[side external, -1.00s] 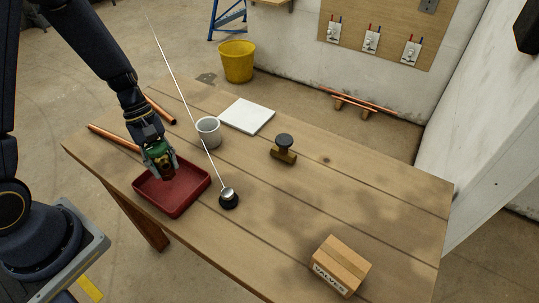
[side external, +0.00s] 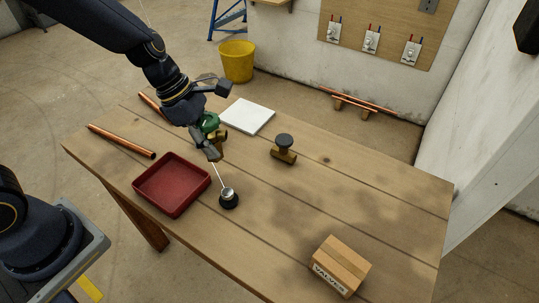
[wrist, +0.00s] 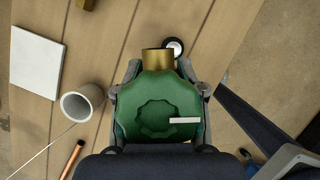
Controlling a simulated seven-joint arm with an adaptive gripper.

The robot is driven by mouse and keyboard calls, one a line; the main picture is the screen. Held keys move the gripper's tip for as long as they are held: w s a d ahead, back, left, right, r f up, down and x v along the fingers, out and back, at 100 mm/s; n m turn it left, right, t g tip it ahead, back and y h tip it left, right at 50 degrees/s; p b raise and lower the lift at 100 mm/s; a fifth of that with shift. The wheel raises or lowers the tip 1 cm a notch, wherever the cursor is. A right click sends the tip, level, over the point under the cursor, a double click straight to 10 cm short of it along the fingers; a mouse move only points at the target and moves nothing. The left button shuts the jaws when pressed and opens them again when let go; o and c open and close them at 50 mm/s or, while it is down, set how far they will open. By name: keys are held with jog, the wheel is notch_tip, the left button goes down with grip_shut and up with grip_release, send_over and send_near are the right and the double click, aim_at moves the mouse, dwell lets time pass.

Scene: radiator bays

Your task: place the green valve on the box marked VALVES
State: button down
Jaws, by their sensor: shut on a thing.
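The green valve (wrist: 160,100) has a green handwheel top and a brass body, and sits between the fingers of my gripper (wrist: 160,92) in the wrist view. In the side view my gripper (side external: 212,140) is shut on this valve (side external: 210,122) and holds it above the table, right of the red tray. The box marked VALVES (side external: 340,266) is a closed cardboard box at the table's front right, well away from my gripper. Its top is bare.
The empty red tray (side external: 172,185) lies left. A thin rod stands on a black round base (side external: 229,199) close by my gripper. A dark-topped brass valve (side external: 284,150), a white slab (side external: 247,116) and copper pipes (side external: 122,141) lie on the table. A grey cup (wrist: 82,102) shows in the wrist view.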

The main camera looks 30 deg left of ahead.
jog(key=s+d+r+m+g, duration=0.1)
jog(key=s+d+r+m, duration=0.1)
jog(key=s+d, duration=0.35)
jog(key=s+d+r+m, duration=0.1)
jog(key=s+d+r, duration=0.15)
jog(key=d, duration=0.65)
jog(key=s+d+r+m+g, duration=0.1)
jog(key=s+d+r+m, duration=0.1)
jog(key=s+d, duration=0.45)
send_near(351, 265)
jog(key=shift+s+d, duration=0.3)
jog(key=shift+d, duration=0.2)
jog(key=shift+w+d+f, duration=0.2)
jog(key=shift+d+f, duration=0.05)
jog(key=shift+f, duration=1.8)
jog(key=shift+f, duration=0.1)
jog(key=c, duration=0.7)
grip_release()
